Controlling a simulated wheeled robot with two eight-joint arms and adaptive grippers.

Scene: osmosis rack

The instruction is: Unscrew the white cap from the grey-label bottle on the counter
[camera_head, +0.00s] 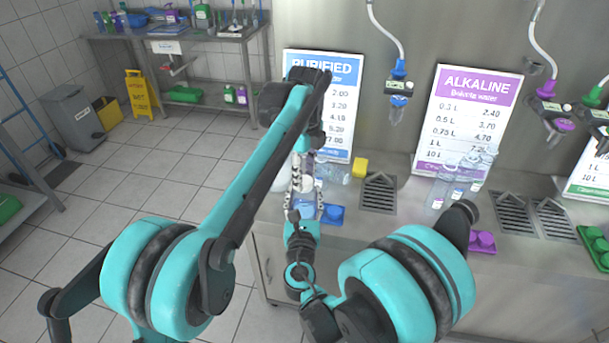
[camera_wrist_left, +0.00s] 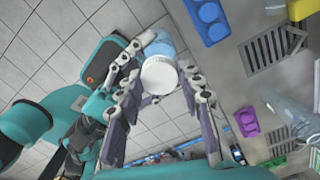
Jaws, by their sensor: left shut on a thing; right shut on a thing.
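The white cap (camera_head: 307,183) sits on a bottle (camera_head: 306,208) held between my two grippers in front of the counter edge. In the left wrist view the round cap (camera_wrist_left: 159,76) lies between the fingertips of my left gripper (camera_wrist_left: 163,86). In the head view my left gripper (camera_head: 303,180) comes down from above, shut on the cap. My right gripper (camera_head: 302,218) comes from below, shut on the bottle. The bottle looks clear and bluish (camera_wrist_left: 161,46) behind the cap. Its label is hidden by the fingers, so I cannot tell its colour.
A blue holder (camera_head: 333,214) is close to the right of my grippers. A clear bottle (camera_head: 333,173) and a yellow block (camera_head: 360,168) are behind. Several clear bottles (camera_head: 470,170) stand farther right, near a purple holder (camera_head: 483,242). A drain grate (camera_head: 378,193) lies between.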

